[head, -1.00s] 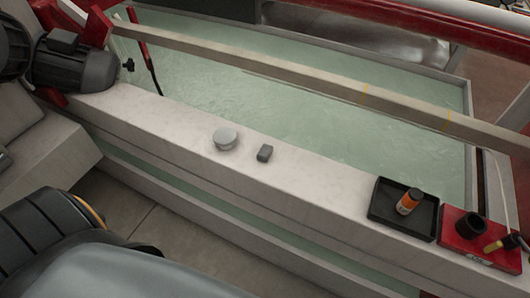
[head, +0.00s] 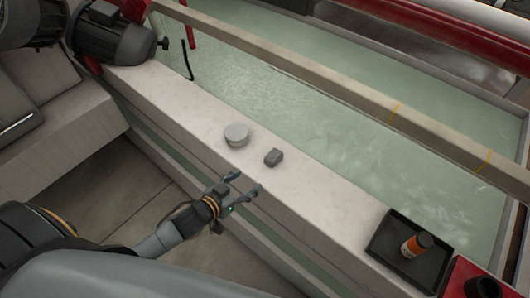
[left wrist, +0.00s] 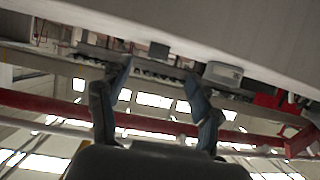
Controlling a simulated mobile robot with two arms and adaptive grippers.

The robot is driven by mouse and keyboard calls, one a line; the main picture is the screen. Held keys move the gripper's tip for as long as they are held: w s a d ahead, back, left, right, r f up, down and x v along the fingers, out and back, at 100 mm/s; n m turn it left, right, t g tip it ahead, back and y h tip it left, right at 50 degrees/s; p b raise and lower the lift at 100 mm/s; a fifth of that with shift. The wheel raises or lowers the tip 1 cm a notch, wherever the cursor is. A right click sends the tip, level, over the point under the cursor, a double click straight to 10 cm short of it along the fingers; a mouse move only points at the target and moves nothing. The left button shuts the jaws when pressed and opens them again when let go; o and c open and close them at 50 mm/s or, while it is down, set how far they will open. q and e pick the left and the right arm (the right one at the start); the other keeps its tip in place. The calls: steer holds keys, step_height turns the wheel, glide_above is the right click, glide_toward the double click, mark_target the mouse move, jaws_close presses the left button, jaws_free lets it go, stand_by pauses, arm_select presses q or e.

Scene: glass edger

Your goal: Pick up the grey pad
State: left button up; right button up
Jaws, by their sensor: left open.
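My right gripper is not in view.
A round light grey disc (head: 236,135) sits on the ledge left of the pad. A black tray (head: 381,254) with an orange bottle (head: 416,244) stands further right, beside a red holder (head: 462,276). A motor (head: 118,38) sits at the ledge's left end. A water trough (head: 300,95) lies behind.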

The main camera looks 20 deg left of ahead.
mark_target(268, 161)
arm_select(q)
steer(key=x, duration=0.2)
steer(key=r+x, duration=0.1)
steer(key=x, duration=0.4)
steer(key=shift+w+d+r, duration=0.15)
steer(key=shift+w+d, duration=0.15)
steer(key=shift+w, duration=0.75)
steer(key=x, duration=0.5)
steer(key=shift+w+a+r, duration=0.1)
steer(key=shift+r, duration=0.1)
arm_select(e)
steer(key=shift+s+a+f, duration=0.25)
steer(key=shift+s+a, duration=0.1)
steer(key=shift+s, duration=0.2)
arm_select(q)
steer(key=shift+c, duration=0.2)
steer(key=c, duration=0.9)
